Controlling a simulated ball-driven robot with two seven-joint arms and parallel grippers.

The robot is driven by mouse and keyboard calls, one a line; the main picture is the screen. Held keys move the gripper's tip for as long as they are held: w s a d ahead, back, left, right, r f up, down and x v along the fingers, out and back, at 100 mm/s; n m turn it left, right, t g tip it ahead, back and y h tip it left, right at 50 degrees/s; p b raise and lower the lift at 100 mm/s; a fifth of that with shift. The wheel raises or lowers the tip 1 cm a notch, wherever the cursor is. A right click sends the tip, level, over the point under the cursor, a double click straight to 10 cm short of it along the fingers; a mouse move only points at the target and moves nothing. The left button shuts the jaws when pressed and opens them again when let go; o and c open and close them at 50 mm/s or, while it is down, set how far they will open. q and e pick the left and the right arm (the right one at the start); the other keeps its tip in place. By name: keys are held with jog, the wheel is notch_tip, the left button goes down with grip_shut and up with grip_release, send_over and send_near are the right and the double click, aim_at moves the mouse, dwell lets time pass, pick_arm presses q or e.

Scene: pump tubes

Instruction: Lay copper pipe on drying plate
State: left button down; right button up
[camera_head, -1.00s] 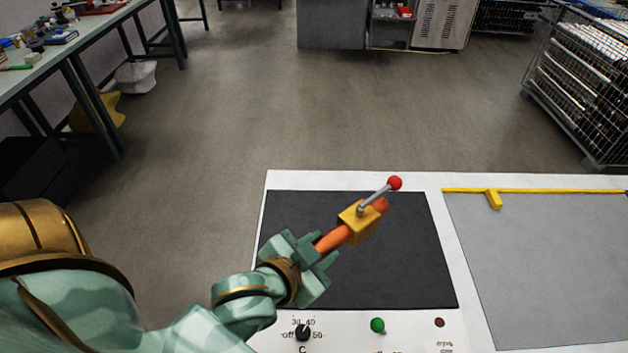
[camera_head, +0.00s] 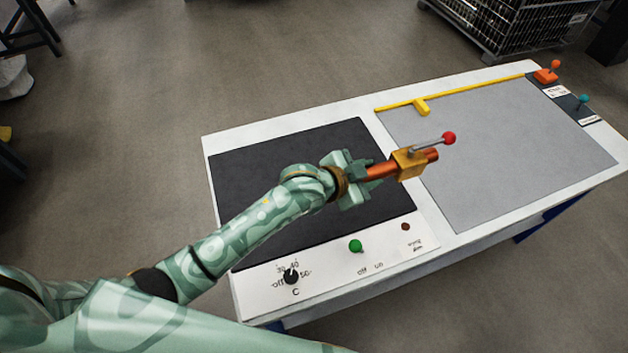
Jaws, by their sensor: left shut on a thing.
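My left gripper (camera_head: 370,175) is shut on the copper pipe (camera_head: 383,171), an orange-brown tube pointing right and away from me. A yellow block (camera_head: 408,164) sits around the pipe, with a grey lever ending in a red ball (camera_head: 449,138). The black drying plate (camera_head: 270,170) is set in the white worktop, under and left of the gripper. The pipe's far end appears over the plate's right border and the grey panel. It seems held above the surface; the exact height cannot be told. My right gripper is not in view.
A dial (camera_head: 291,276), a green knob (camera_head: 355,246) and a dark red spot (camera_head: 405,226) lie along the plate's front. Orange and teal levers stand at the far right corner.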

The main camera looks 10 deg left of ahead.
pick_arm(q)
jog(key=w+a+f+b, duration=0.1)
jog(key=a+f, duration=0.1)
jog(key=a, duration=0.1)
jog(key=w+a+f+b, duration=0.1)
jog(key=a+f+b, duration=0.1)
jog(key=a+f, duration=0.1)
jog(key=w+a+f+b, duration=0.1)
jog(key=a+f, duration=0.2)
jog(key=a, duration=0.1)
jog(key=shift+w+a+b, duration=0.1)
jog(key=shift+w+b, duration=0.2)
jog(key=shift+b, duration=0.1)
jog(key=f+b, duration=0.1)
jog(key=a+f+b, duration=0.1)
jog(key=f, duration=0.1)
jog(key=shift+f, duration=0.2)
jog(key=shift+w+f, duration=0.1)
jog(key=shift+f, duration=0.2)
jog(key=shift+d, duration=0.1)
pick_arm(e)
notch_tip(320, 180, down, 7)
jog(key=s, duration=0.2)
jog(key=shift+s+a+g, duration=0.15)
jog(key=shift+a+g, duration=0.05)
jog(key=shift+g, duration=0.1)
pick_arm(q)
jog(key=shift+r, duration=0.1)
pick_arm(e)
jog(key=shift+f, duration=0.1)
